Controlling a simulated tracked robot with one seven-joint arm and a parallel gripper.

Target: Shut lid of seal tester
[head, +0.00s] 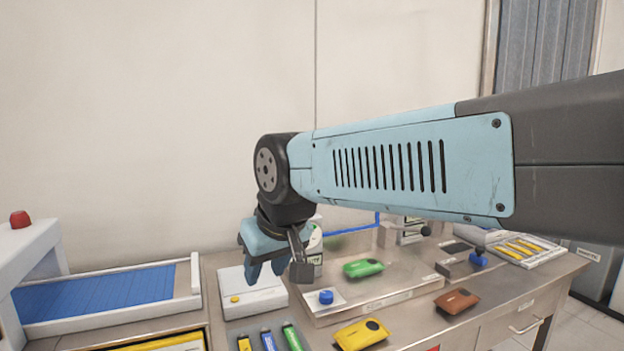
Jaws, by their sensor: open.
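What looks like the seal tester is a low metal tray-like station (370,307) right of centre on the bench. A clear panel edged with a blue bar (350,228) stands raised at its back and seems to be its lid. My arm hides part of it. A green pouch (363,268) lies on the station, and a blue knob (326,297) sits at its front left corner. My gripper (267,274) is open and empty, pointing down left of the station, in front of the raised panel and over a white flat device.
The white device (262,297) carries a yellow button. Yellow (361,334) and brown (456,301) pouches lie in front. A blue conveyor (105,294) is at left. A white tray (520,248) and another blue knob (478,259) are at right.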

